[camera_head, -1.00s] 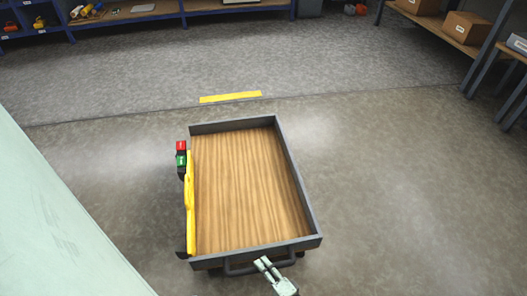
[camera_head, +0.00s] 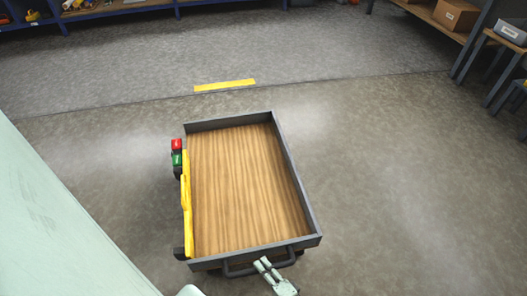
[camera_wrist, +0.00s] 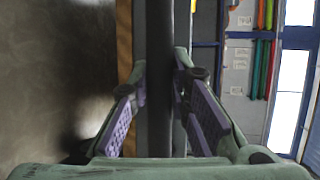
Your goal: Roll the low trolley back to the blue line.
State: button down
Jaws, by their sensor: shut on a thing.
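The low trolley (camera_head: 235,190) has a wooden deck inside a grey rim, with a yellow part and red and green pieces on its left side. Its dark handle (camera_head: 240,271) is at the near end. My gripper (camera_head: 265,266) is at that handle. In the wrist view my gripper (camera_wrist: 160,90) has its purple-padded fingers on both sides of the dark handle bar (camera_wrist: 160,60), shut on it. No blue line shows on the floor in either view.
A yellow floor stripe (camera_head: 224,85) lies beyond the trolley's far end, near a seam in the floor. Shelving with boxes (camera_head: 456,15) stands at the far right. The floor right of the trolley is clear. A pale green surface fills the lower left.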

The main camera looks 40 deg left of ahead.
jog(key=shift+s+d, duration=0.1)
jog(key=shift+d, duration=0.15)
jog(key=c, duration=1.5)
grip_release()
jog(key=shift+a, duration=0.1)
jog(key=o, duration=0.4)
notch_tip(320, 180, up, 9)
jog(key=shift+r, duration=0.5)
jog(key=c, duration=0.4)
jog(key=shift+r, duration=0.1)
